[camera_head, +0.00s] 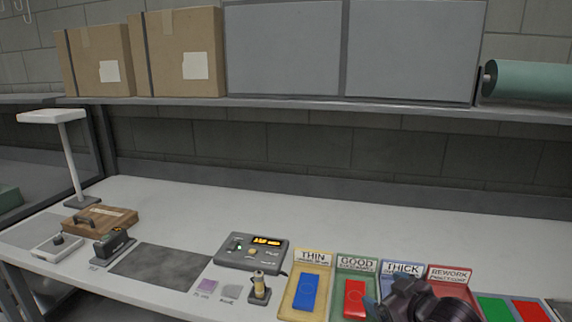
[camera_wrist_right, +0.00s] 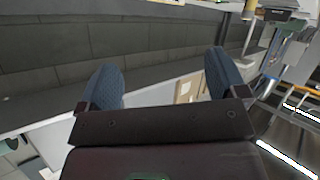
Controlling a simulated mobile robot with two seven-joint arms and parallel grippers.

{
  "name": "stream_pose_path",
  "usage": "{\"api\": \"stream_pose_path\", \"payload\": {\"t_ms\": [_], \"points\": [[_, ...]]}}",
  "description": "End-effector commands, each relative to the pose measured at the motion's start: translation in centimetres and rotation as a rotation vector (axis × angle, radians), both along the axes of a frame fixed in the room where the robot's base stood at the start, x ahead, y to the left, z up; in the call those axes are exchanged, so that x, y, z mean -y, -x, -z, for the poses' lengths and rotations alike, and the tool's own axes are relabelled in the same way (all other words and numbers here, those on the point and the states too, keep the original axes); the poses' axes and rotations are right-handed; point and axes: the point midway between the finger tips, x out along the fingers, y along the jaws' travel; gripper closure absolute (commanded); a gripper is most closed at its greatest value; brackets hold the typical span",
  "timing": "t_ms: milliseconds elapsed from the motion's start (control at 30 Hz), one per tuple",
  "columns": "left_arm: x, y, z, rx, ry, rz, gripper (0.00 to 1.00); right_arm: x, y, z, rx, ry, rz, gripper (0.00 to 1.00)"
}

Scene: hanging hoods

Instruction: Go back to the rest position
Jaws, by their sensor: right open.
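My right gripper (camera_head: 388,298) is at the bottom right of the head view, in front of the tray labelled THICK (camera_head: 401,268) and the tray labelled REWORK (camera_head: 450,273), hiding most of both. In the right wrist view its two blue fingers (camera_wrist_right: 160,68) stand wide apart with nothing between them. My left gripper is not in view. A blue piece (camera_head: 306,292) lies in the tray labelled THIN (camera_head: 313,257). A red piece (camera_head: 355,298) lies in the tray labelled GOOD (camera_head: 357,264).
A control box (camera_head: 252,251) with a lit display stands mid-bench, with a small post (camera_head: 259,288) before it. A dark mat (camera_head: 160,267), a wooden case (camera_head: 100,220) and a white lamp (camera_head: 70,160) are to the left. A shelf (camera_head: 300,107) overhangs the back. The bench's rear is clear.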

Motion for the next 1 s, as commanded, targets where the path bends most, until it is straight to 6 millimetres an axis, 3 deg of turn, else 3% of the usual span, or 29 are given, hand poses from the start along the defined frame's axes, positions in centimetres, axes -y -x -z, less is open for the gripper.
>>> {"api": "stream_pose_path", "payload": {"t_ms": [167, 367, 700, 833, 1000], "points": [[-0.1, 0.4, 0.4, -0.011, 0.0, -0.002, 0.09, 0.2, 3.4, 3.3, 0.116, -0.017, 0.043, 0.09], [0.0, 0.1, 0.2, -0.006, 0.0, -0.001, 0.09, 1.8, 8.2, 7.6, 0.148, -0.025, 0.151, 0.09], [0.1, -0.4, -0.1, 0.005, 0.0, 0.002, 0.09, 5.2, 19.5, 16.7, -0.041, -0.081, 0.406, 0.09], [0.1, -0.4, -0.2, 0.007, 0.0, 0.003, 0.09, 5.6, 23.6, 19.2, -0.123, -0.102, 0.47, 0.09], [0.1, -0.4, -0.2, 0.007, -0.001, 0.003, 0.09, 5.7, 26.5, 20.8, -0.179, -0.105, 0.499, 0.09]]}}
